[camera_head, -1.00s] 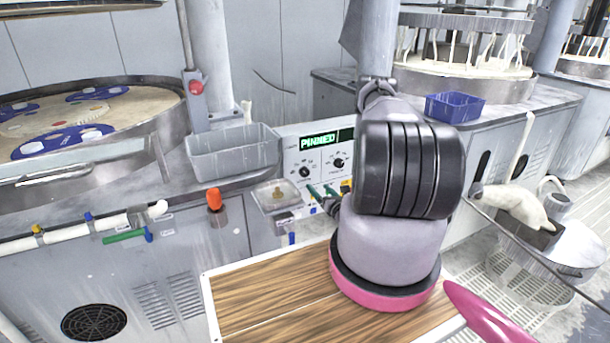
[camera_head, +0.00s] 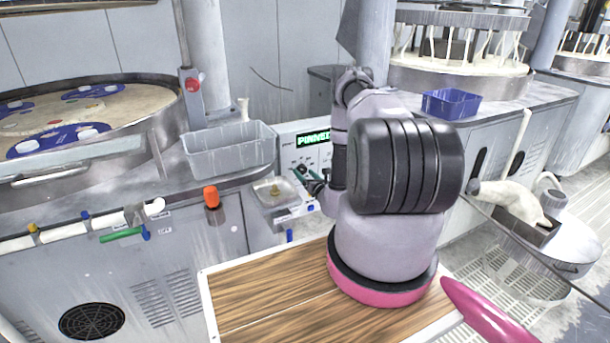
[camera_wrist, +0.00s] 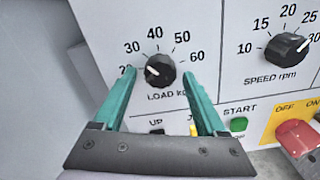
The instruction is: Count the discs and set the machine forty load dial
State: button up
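The black load dial (camera_wrist: 160,72) fills the middle of the wrist view. Its white mark points left, between 20 and 30 on a scale that runs to 60. My gripper (camera_wrist: 159,77) is open, with one teal finger on each side of the dial; I cannot tell whether they touch it. In the head view my gripper (camera_head: 307,178) is at the control panel (camera_head: 287,138), hiding part of the dials. Blue discs (camera_head: 60,139) with white pieces on them lie on the left platen (camera_head: 140,98), cut off by the frame's left edge.
The speed dial (camera_wrist: 287,48) is right of the load dial, pointing near 30. Below are a green start button (camera_wrist: 238,124) and a red switch (camera_wrist: 297,138). A grey bin (camera_head: 228,152) stands left of the panel. The green display (camera_head: 313,138) is partly covered by my arm.

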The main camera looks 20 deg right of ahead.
grip_shut()
jog(key=shift+m, duration=0.3)
jog(key=m, duration=1.1)
jog(key=shift+a+m, duration=0.1)
jog(key=shift+m, duration=0.2)
jog(key=m, duration=0.6)
jog(key=shift+r, duration=0.15)
jog(key=m, duration=0.5)
jog(key=shift+m, duration=0.4)
jog(key=shift+s, duration=0.1)
